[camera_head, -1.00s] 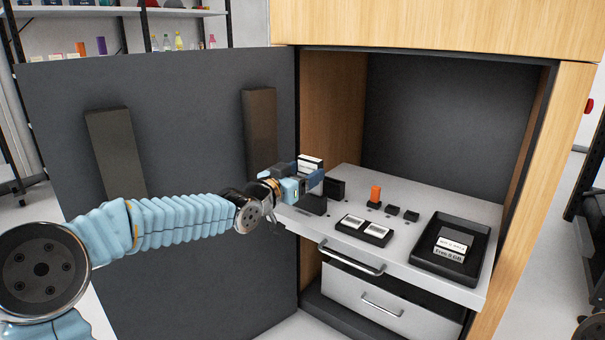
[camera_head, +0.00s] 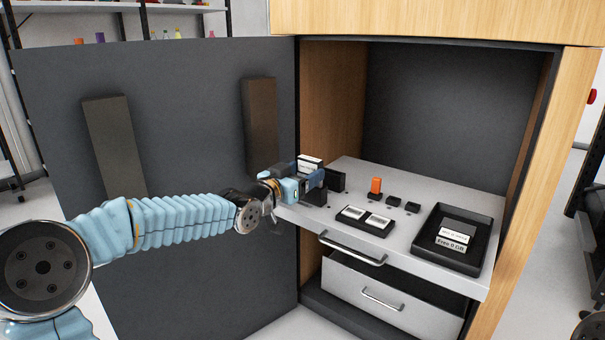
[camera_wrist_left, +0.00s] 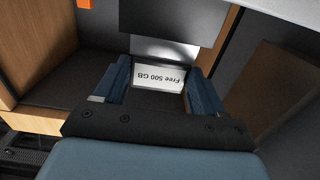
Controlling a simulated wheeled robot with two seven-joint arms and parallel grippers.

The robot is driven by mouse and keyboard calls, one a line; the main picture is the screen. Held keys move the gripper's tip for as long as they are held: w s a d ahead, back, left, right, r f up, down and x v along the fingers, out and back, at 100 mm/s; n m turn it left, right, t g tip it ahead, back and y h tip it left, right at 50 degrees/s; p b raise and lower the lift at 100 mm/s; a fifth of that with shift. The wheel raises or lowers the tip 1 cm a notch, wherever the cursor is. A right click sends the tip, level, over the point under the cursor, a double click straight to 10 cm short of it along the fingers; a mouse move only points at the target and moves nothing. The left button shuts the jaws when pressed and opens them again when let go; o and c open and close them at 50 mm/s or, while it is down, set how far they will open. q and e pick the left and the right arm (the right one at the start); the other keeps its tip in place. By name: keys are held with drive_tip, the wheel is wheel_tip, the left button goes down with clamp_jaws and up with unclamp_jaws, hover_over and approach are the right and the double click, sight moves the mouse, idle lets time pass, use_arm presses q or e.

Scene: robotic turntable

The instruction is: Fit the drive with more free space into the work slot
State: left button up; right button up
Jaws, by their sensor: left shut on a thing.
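My left gripper (camera_head: 312,178) is shut on a dark drive with white labels (camera_head: 310,163), at the front left of the grey worktop. In the left wrist view the drive's label (camera_wrist_left: 158,77) reads "Free 500 GB", upside down, between the fingers (camera_wrist_left: 155,90). A black block (camera_head: 337,181) stands just right of the gripper; I cannot tell whether the drive touches it or whether it is the work slot. Another drive (camera_head: 453,238) lies in the black tray (camera_head: 432,262); its label seems to read "Free 8 GB". My right gripper is not in view.
The worktop (camera_head: 400,235) sits in a wooden cabinet, with a handle (camera_head: 352,250) at its front. On it are a black base with two pale panels (camera_head: 366,220), an orange piece (camera_head: 376,186) and small black blocks (camera_head: 394,200). A dark panel (camera_head: 200,150) stands left.

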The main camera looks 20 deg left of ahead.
use_arm(q)
drive_tip(key=shift+f+b, duration=0.9)
drive_tip(key=shift+f, duration=0.2)
drive_tip(key=o, duration=1.2)
drive_tip(key=p+v, duration=0.3)
drive_tip(key=v, duration=1)
drive_tip(key=shift+s, duration=0.4)
